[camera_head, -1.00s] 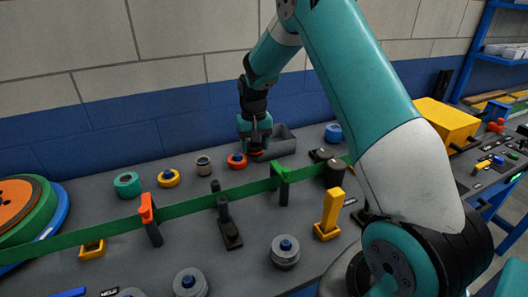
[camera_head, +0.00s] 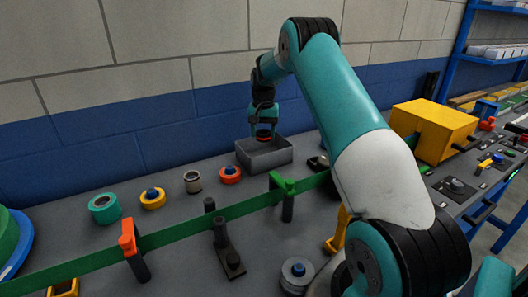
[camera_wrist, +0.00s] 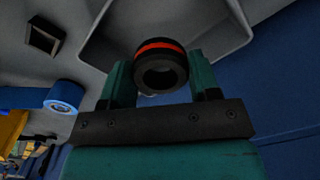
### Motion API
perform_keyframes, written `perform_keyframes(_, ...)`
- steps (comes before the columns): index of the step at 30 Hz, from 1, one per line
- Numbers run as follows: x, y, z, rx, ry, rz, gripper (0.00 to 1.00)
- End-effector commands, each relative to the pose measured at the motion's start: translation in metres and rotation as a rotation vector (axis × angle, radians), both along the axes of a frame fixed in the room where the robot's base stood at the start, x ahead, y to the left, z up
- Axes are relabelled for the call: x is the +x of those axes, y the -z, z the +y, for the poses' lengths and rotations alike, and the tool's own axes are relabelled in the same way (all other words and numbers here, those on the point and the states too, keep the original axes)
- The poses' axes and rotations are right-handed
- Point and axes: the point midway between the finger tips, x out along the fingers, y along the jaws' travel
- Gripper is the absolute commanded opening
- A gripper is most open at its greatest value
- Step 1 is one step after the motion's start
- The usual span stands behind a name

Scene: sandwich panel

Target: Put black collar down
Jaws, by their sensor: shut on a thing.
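The black collar (camera_wrist: 160,82), a thick ring with a red-orange band, is held between the two fingers of my gripper in the wrist view. In the head view its orange band (camera_head: 264,137) shows small at the fingertips. My gripper (camera_head: 264,131) points down and is shut on the collar. It is over the open grey bin (camera_head: 272,162) at the back of the bench. The collar appears to be above the bin's rim; its exact height is unclear. The bin's pale interior (camera_wrist: 205,25) shows behind the collar in the wrist view.
An orange-red ring (camera_head: 230,174), a grey one (camera_head: 192,182), a yellow one (camera_head: 152,198) and a green one (camera_head: 104,208) stand left of the bin. A green strap (camera_head: 185,233) on uprights crosses the bench in front. A yellow box (camera_head: 432,128) stands right.

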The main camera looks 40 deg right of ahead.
Motion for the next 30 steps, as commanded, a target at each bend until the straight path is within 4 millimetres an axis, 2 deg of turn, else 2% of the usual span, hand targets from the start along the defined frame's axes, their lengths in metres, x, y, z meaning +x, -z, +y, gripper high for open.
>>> perform_keyframes(3,-0.001,0.024,-0.001,0.001,0.001,0.002,0.3)
perform_keyframes(11,-0.002,0.046,-0.003,0.001,0.004,0.001,0.3)
perform_keyframes(18,-0.001,0.08,-0.003,0.001,0.003,0.001,0.3)
perform_keyframes(28,-0.001,0.085,-0.003,-0.001,0.003,-0.001,0.3)
perform_keyframes(29,-0.001,0.084,-0.003,-0.001,0.003,-0.001,0.6)
perform_keyframes(30,-0.001,0.084,-0.003,-0.001,0.003,-0.001,0.7)
